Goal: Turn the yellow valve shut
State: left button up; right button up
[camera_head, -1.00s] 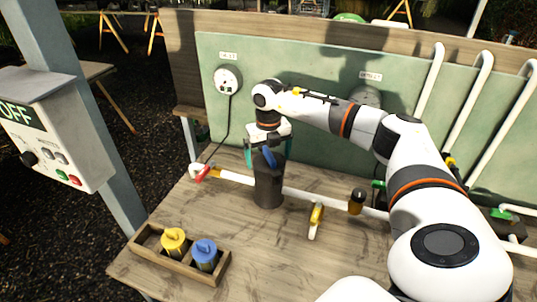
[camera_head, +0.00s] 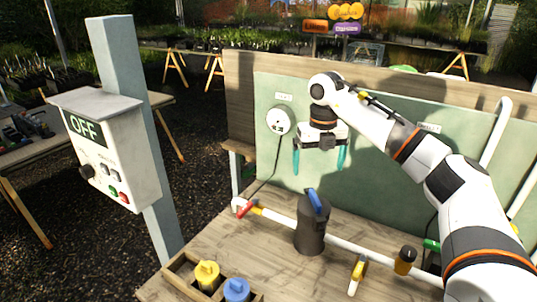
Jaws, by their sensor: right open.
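The yellow valve (camera_head: 359,269) is a small yellow lever with a white end, on the white pipe (camera_head: 350,245) at the front right of the bench. The lever stands crosswise to the pipe. My right gripper (camera_head: 319,170) is open and empty, its two teal fingers pointing down. It hangs above the dark canister (camera_head: 310,236) with the blue handle (camera_head: 316,202), up and left of the yellow valve and well clear of it. My left gripper is not in view.
A red valve (camera_head: 244,209) sits at the pipe's left end. A wooden tray (camera_head: 181,270) holds yellow and blue containers. A control box (camera_head: 108,150) reads OFF.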

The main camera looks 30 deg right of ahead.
aim_at(358, 270)
jog(key=k+j, duration=1.15)
jog(key=j, duration=0.3)
